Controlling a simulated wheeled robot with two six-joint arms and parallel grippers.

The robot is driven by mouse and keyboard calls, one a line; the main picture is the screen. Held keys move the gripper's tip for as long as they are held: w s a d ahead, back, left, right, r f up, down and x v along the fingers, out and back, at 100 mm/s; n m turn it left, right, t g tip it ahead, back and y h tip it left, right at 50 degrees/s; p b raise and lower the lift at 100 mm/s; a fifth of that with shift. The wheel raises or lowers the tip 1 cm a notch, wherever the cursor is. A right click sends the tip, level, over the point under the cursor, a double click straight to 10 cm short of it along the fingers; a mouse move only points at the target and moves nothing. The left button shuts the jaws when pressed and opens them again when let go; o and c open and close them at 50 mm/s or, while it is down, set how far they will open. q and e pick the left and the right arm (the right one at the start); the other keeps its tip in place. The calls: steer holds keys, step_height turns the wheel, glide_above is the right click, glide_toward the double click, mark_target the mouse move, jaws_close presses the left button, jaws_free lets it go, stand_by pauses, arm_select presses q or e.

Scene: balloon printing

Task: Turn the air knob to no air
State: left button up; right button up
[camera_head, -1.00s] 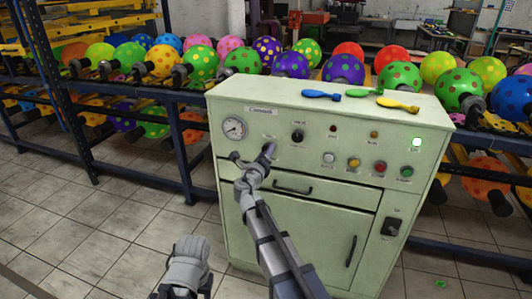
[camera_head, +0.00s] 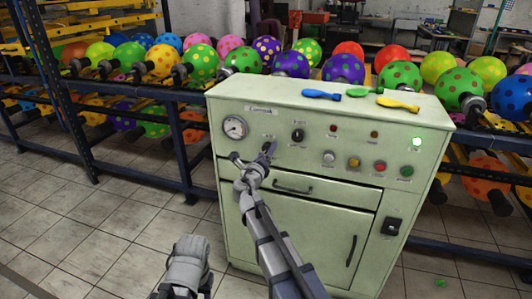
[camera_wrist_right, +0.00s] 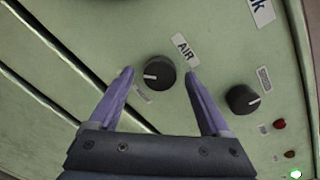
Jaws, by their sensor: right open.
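The air knob (camera_wrist_right: 159,73) is a round black dial with a white pointer mark, under an "AIR" label (camera_wrist_right: 185,48) in the right wrist view. Its pointer faces left in that view. My right gripper (camera_wrist_right: 160,82) is open, with one purple-grey finger on each side of the knob and a gap on both sides. In the head view my right gripper (camera_head: 268,150) is at the front of the pale green cabinet (camera_head: 300,240) and hides the air knob. My left arm shows at the bottom of the head view, but its fingers cannot be made out.
A second black knob (camera_head: 298,135) is just right of the gripper. A pressure gauge (camera_head: 235,127) is to the left. Several coloured buttons (camera_head: 354,162) lie further right. A drawer handle (camera_head: 292,189) is below. Blue, green and yellow balloons (camera_head: 321,94) lie on top.

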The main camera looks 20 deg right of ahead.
steer(key=v, duration=0.7)
steer(key=shift+s+a, duration=0.15)
steer(key=shift+s, duration=0.05)
steer(key=s+a+m+g+y+p, duration=0.2)
steer(key=s+a+m+g+p, duration=0.2)
steer(key=s+m+p, duration=0.3)
steer(key=s+a+m+g+y+p, duration=0.3)
steer(key=s+m+g+p, duration=0.3)
steer(key=s+m, duration=0.6)
steer(key=s+a+m+g+y+p, duration=0.2)
steer(key=s+a+m+g+p, duration=0.3)
steer(key=m, duration=1.1)
steer(key=s+p, duration=0.3)
steer(key=s, duration=0.2)
steer(key=shift+s+a+y+p, duration=0.2)
steer(key=shift+a+y+p, duration=0.1)
steer(key=shift+a+y, duration=0.1)
